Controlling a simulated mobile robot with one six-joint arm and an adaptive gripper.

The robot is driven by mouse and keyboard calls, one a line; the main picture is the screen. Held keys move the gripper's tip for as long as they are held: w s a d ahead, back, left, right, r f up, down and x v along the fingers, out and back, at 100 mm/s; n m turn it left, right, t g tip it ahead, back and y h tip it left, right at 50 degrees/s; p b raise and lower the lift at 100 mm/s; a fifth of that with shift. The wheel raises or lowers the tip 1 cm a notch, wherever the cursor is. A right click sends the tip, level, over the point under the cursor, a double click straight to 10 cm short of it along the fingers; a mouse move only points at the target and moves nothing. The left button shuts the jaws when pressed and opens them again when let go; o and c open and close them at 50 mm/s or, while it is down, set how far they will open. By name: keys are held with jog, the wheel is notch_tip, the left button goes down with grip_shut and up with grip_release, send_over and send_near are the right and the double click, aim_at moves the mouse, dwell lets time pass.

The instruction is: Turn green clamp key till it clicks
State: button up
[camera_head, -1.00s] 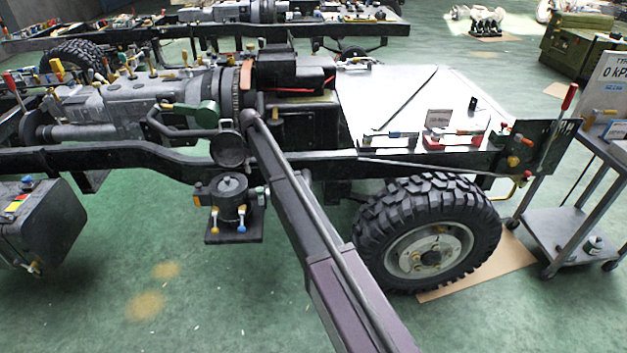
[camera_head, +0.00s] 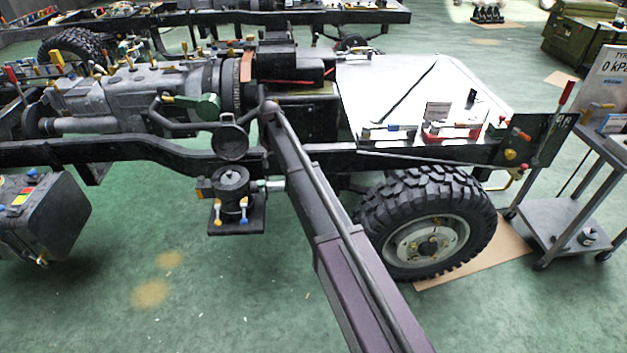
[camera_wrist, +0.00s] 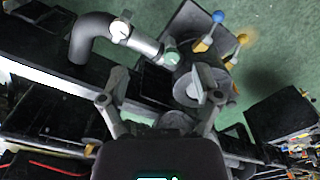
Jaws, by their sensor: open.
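The green clamp key (camera_wrist: 171,58) shows in the wrist view as a small green piece where a grey pipe (camera_wrist: 143,43) meets a dark round canister (camera_wrist: 190,85). In the head view a small green piece (camera_head: 262,185) sits at the right side of the same canister (camera_head: 231,180), under the chassis rail. My gripper (camera_wrist: 155,85) is open in the wrist view, its fingers spread to either side below the green key. In the head view my arm hides the fingers.
A blue-tipped lever (camera_wrist: 217,17) and a yellow-tipped lever (camera_wrist: 241,38) stand close by on the canister's mount. The black chassis rail (camera_head: 130,150) runs above the canister, and a large tyre (camera_head: 428,222) stands to the right.

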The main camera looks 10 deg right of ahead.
jog(key=s+d+r+m+p, duration=0.3)
jog(key=s+d, duration=0.9)
jog(key=s, duration=0.4)
jog(key=shift+r, duration=0.15)
jog(key=shift+d, duration=0.1)
jog(key=s+d+m, duration=0.2)
jog(key=s+d, duration=0.2)
jog(key=s, duration=0.5)
jog(key=s+d+m, duration=0.1)
jog(key=s+d, duration=0.3)
jog(key=s, duration=0.6)
jog(key=shift+d+m, duration=0.25)
jog(key=shift+m, duration=0.15)
jog(key=shift+c, duration=0.2)
